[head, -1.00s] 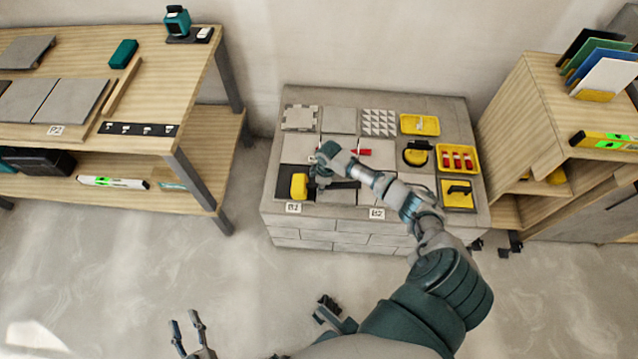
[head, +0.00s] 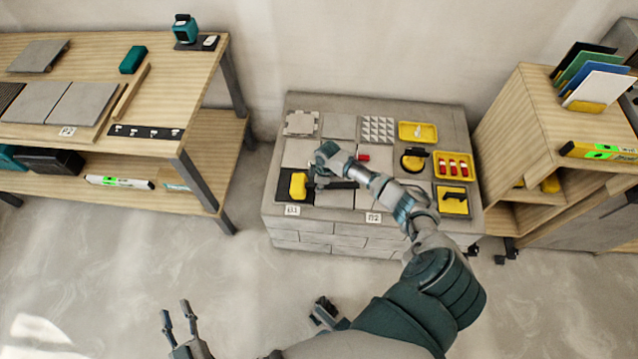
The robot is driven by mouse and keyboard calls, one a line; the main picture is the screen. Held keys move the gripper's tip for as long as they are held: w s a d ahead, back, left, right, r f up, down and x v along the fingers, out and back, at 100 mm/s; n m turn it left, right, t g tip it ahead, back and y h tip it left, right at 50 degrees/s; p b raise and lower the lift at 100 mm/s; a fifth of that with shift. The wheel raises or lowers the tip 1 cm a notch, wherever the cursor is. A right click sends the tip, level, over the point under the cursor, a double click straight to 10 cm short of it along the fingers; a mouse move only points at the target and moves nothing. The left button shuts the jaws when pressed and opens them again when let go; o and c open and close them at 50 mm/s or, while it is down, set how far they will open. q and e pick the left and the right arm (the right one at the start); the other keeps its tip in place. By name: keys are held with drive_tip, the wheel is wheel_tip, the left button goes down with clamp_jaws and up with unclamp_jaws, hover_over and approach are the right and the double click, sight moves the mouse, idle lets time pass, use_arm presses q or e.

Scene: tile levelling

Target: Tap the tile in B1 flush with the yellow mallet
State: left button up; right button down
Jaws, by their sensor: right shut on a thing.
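The yellow mallet (head: 298,186) is over the B1 spot at the front left of the block platform (head: 453,121). My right gripper (head: 317,178) is shut on the mallet, its head to the left of the fingers. The B1 label (head: 292,210) is on the front edge below it. The tile in B1 is mostly hidden by the mallet and gripper, so its height cannot be judged. My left gripper (head: 178,322) is open and empty, low over the floor, away from the platform.
On the platform are a patterned tile (head: 377,129), a yellow tray with red items (head: 454,165), a round yellow-and-black tool (head: 413,160) and another yellow tray (head: 417,131). A wooden bench (head: 205,75) stands left, a wooden shelf (head: 510,120) right. Floor between is clear.

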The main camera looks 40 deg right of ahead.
drive_tip(key=f+b, duration=0.1)
drive_tip(key=f, duration=0.3)
drive_tip(key=shift+s+f, duration=0.2)
drive_tip(key=shift+w+r+p, duration=0.25)
drive_tip(key=shift+r+p, duration=0.05)
drive_tip(key=shift+r, duration=0.35)
wheel_tip(320, 180, up, 5)
drive_tip(key=p, duration=0.4)
drive_tip(key=shift+r, duration=0.1)
use_arm(q)
wheel_tip(320, 180, up, 3)
drive_tip(key=shift+w+r, duration=0.15)
drive_tip(key=shift+r, duration=0.05)
use_arm(e)
drive_tip(key=shift+f, duration=0.25)
